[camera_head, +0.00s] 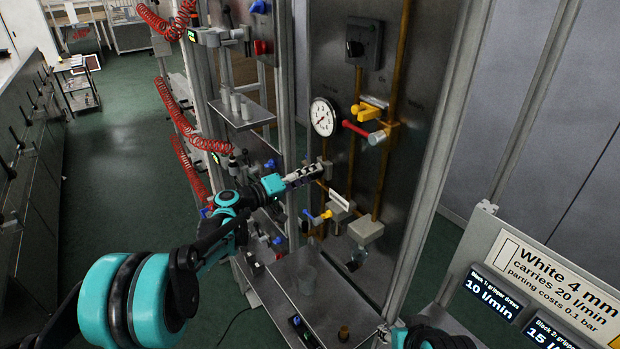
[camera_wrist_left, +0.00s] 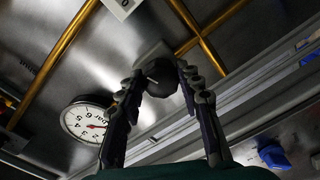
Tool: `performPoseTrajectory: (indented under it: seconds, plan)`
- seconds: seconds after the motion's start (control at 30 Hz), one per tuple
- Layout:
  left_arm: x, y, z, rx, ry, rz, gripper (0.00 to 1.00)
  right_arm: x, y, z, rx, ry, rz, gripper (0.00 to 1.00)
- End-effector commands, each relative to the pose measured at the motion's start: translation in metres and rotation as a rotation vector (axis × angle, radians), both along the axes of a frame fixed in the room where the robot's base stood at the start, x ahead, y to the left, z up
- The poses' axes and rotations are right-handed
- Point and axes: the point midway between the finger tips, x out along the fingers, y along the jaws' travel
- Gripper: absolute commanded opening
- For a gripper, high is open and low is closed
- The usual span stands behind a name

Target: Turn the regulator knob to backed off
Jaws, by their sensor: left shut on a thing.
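The regulator knob (camera_wrist_left: 161,78) is dark and round, with a light mark on its face, in the left wrist view. My left gripper (camera_wrist_left: 163,72) has a finger on each side of the knob and is shut on it. In the head view my left gripper (camera_head: 312,173) reaches the panel below the gauge and hides most of the knob. The round white pressure gauge (camera_head: 322,117) is above it and also shows in the left wrist view (camera_wrist_left: 86,121). My right gripper is not in view; only part of my right arm shows at the bottom edge.
A red-handled valve (camera_head: 358,130) and yellow lever (camera_head: 368,112) stick out right of the gauge. Below are a blue-and-yellow handle (camera_head: 318,216) and a metal shelf (camera_head: 318,304). An upright post (camera_head: 425,150) borders the panel's right. Red coiled hoses (camera_head: 180,120) hang at left.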

Motion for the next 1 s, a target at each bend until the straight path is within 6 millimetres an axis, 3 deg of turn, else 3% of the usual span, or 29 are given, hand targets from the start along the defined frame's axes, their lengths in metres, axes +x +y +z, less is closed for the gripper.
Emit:
performPoseTrajectory:
  seconds: [1.0]
  plan:
    - [0.001,0.001,0.001,-0.562,0.772,0.003,0.06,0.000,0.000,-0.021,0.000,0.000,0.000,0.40]
